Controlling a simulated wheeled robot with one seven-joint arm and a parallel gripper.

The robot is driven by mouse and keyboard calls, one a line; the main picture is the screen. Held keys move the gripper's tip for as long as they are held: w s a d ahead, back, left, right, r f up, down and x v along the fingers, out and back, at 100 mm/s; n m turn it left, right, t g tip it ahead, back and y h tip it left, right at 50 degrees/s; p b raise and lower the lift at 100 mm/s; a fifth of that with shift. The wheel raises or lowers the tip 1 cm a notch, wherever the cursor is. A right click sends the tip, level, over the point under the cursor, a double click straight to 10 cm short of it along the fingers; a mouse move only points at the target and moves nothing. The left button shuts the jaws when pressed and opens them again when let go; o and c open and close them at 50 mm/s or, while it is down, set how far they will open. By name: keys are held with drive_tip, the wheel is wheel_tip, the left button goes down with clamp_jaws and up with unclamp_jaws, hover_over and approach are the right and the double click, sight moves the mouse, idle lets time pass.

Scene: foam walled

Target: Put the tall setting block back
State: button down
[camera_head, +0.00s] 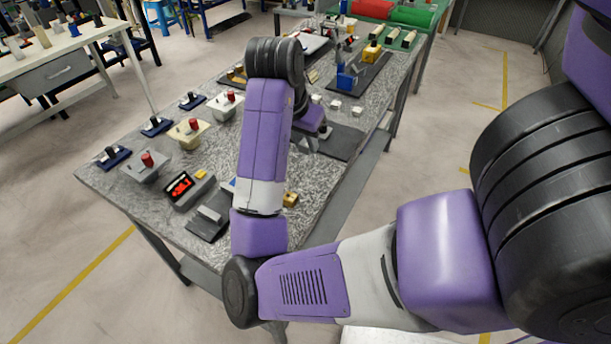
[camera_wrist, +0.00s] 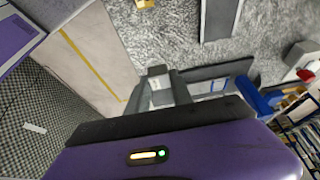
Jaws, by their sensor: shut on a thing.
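My gripper (camera_wrist: 159,93) is shut on a small grey block (camera_wrist: 158,76), which fits the tall setting block. The block shows between the fingertips in the wrist view, with a pale face and a darker top part. In the head view my gripper (camera_head: 309,143) is low over the speckled table, beside a dark flat mat (camera_head: 341,143). The arm hides most of it and the block there. I cannot tell whether the block touches the surface below.
Small pale blocks (camera_head: 336,104) sit beyond the gripper. A blue device (camera_head: 346,77) stands farther back. Red-knobbed fixtures (camera_head: 188,134) fill the table's left side. The table's right edge is close.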

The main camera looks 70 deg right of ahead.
sight(307, 179)
wheel_tip(307, 179, down, 11)
drive_tip(key=shift+r+b, duration=0.1)
drive_tip(key=shift+b, duration=0.5)
drive_tip(key=shift+f, duration=0.25)
drive_tip(key=c, duration=1.1)
unclamp_jaws()
